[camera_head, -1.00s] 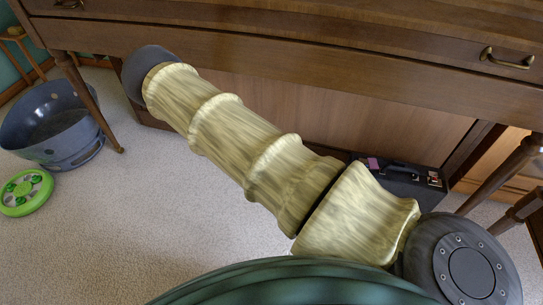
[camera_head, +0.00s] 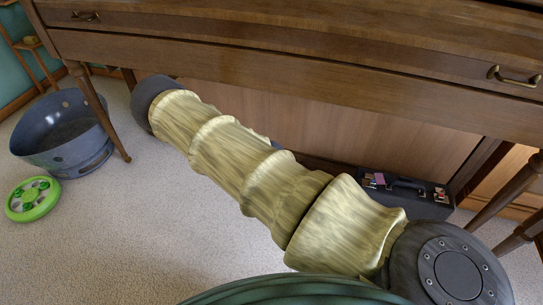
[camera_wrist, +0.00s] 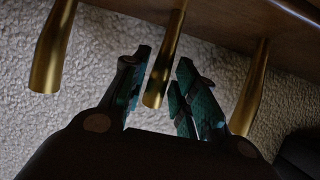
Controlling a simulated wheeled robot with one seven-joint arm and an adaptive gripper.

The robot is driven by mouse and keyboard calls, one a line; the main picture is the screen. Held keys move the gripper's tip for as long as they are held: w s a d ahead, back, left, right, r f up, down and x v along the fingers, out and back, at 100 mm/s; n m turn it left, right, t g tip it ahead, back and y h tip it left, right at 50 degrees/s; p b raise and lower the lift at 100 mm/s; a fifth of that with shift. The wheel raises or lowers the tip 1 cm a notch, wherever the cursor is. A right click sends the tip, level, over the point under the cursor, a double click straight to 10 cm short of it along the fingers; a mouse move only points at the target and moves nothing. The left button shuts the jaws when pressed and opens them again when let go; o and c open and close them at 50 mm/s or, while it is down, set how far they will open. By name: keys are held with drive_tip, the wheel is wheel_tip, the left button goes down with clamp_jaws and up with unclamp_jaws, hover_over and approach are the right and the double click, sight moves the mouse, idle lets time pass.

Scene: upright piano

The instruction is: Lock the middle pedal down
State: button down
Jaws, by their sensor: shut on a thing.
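In the wrist view three brass pedals stick out from the wooden piano base. The middle pedal (camera_wrist: 166,62) lies between the two dark, teal-padded fingers of my gripper (camera_wrist: 164,58), which is shut on it near its free end. The left pedal in the picture (camera_wrist: 52,48) and the right pedal in the picture (camera_wrist: 250,88) stand apart on either side, the right one close to my right finger. In the head view my arm hides the pedals and my gripper. I cannot tell how far the middle pedal is pushed down or sideways.
The piano (camera_head: 330,85) spans the head view, its lower panel behind my arm. A dark case (camera_head: 412,192) stands at the right by wooden legs (camera_head: 500,200). A blue-grey tub (camera_head: 62,140) and a green disc (camera_head: 32,200) lie left. Carpet between is clear.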

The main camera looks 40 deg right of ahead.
drive_tip(key=c, duration=1.1)
unclamp_jaws()
drive_tip(key=shift+s+a+f, duration=0.1)
drive_tip(key=shift+a+f, duration=0.1)
drive_tip(key=shift+f, duration=0.05)
drive_tip(key=shift+r, duration=0.1)
drive_tip(key=shift+r, duration=0.55)
drive_tip(key=v, duration=1.1)
drive_tip(key=shift+f, duration=0.1)
